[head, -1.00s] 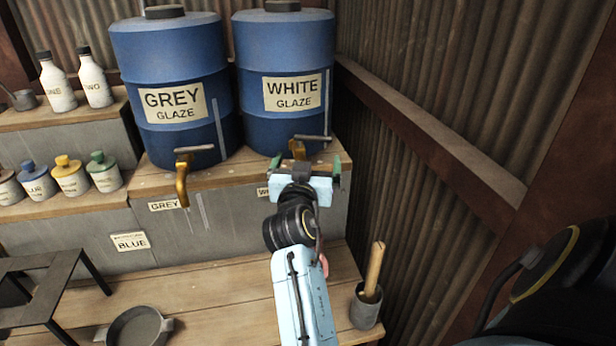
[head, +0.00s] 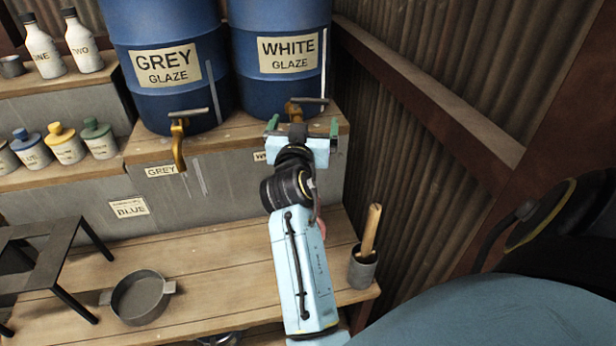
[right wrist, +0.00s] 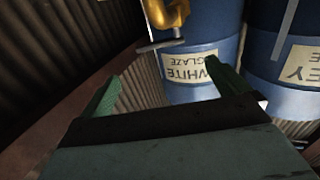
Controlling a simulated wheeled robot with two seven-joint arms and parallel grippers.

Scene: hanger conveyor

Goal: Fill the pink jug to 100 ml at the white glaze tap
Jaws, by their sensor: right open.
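The white glaze barrel (head: 281,75) stands at the back with its brass tap (head: 293,110) and grey lever (head: 309,100). My right gripper (head: 303,125) is open and empty, just in front of this tap, with a green-tipped finger to each side. In the right wrist view, which is upside down, the open fingers (right wrist: 167,90) point toward the tap (right wrist: 166,14) and its lever (right wrist: 160,45). A small pink piece (head: 320,226) shows beside my right forearm; it may be the pink jug, mostly hidden behind the arm. My left gripper is out of view.
The grey glaze barrel (head: 168,70) with its own tap (head: 178,145) stands to the left. A grey pan (head: 140,298) and a dark metal stand (head: 40,262) are on the wooden bench. A pot with a wooden handle (head: 363,268) stands right of my arm, near the corrugated wall.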

